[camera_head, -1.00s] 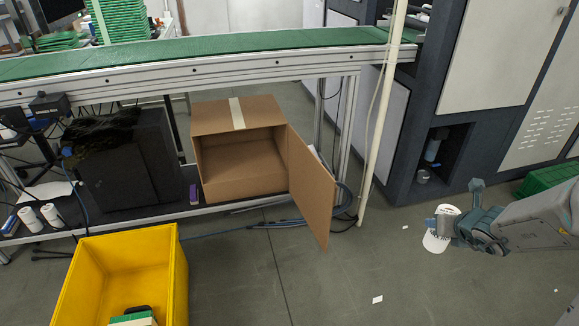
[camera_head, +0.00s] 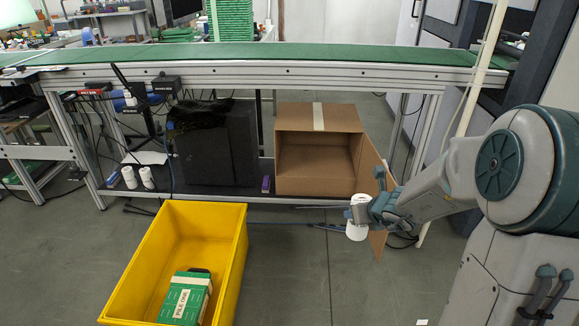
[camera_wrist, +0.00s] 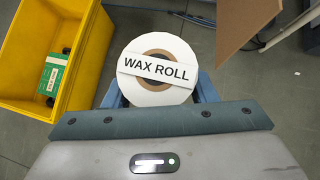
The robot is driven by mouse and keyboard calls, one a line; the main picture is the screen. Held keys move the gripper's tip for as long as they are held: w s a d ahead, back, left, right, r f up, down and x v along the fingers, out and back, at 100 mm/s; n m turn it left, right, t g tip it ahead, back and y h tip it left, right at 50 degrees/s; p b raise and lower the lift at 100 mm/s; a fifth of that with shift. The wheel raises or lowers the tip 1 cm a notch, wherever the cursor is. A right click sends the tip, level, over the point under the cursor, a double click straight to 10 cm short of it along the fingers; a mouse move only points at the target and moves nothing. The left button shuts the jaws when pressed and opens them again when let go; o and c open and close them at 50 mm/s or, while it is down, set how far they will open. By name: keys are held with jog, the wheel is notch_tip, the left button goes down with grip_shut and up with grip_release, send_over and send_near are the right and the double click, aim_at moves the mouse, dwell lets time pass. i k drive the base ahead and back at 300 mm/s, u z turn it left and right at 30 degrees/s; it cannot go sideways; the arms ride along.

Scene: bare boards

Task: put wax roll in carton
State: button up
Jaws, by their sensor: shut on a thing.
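The wax roll (camera_wrist: 157,88) is a white roll with a brown core and a label reading "WAX ROLL". My gripper (camera_head: 366,208) is shut on it; the roll (camera_head: 356,224) also shows in the head view, held at the fingertips. The brown carton (camera_head: 290,187) lies on its side on the low shelf under the conveyor, its opening facing me and its flap swung out to the right. My gripper and the roll are in front of the carton's right side and hide part of the flap. The carton's inside looks empty.
A yellow bin (camera_head: 231,262) with green boxes (camera_head: 186,297) stands on the floor at the left front. A dark cabinet (camera_head: 214,150) is left of the carton, and two white rolls (camera_head: 138,178) stand further left. A pale pole (camera_head: 478,75) rises at the right.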

aim_at(331, 168)
jog(key=i, duration=1.65)
